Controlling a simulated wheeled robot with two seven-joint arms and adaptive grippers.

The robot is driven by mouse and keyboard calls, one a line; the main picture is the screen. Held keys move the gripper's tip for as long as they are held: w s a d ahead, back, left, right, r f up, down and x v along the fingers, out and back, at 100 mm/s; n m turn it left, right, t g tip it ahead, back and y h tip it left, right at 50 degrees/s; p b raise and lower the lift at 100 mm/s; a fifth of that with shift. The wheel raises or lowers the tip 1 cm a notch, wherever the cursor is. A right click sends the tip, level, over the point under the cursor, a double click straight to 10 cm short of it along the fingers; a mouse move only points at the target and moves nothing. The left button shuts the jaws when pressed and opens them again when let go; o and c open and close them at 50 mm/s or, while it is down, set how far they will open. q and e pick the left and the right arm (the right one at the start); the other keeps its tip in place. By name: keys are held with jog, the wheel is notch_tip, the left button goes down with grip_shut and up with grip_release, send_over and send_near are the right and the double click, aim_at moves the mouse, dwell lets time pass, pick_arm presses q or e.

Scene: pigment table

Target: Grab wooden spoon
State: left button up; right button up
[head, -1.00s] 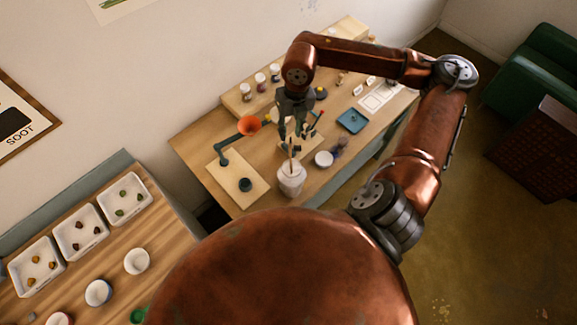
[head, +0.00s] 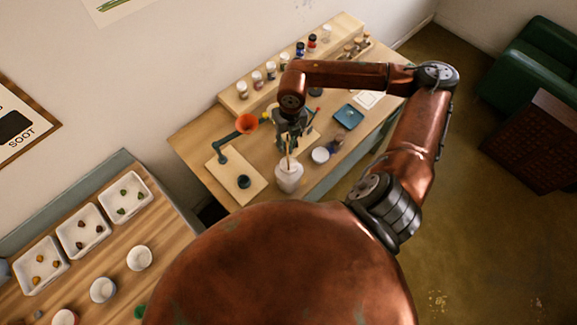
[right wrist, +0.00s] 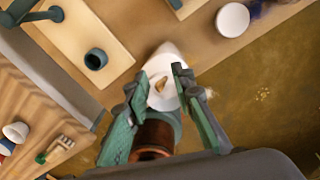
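The wooden spoon (head: 289,159) stands in a white jar (head: 289,180) at the near edge of the work table, its handle sticking up. My right gripper (head: 291,146) is above the jar, close to the top of the handle. In the right wrist view my right gripper (right wrist: 158,100) has its two fingers apart. The white jar (right wrist: 168,60) and a short tan piece of the spoon (right wrist: 160,85) show between them. I cannot tell whether a finger touches the spoon. My left gripper is not in view.
An orange funnel (head: 246,123) on a stand with a dark cup (head: 243,182) is left of the jar. A white lidded pot (head: 320,155) and a blue tray (head: 348,117) are to its right. A side table (head: 165,262) holds white trays and bowls.

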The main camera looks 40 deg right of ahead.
grip_shut()
jog(key=shift+r, duration=0.15)
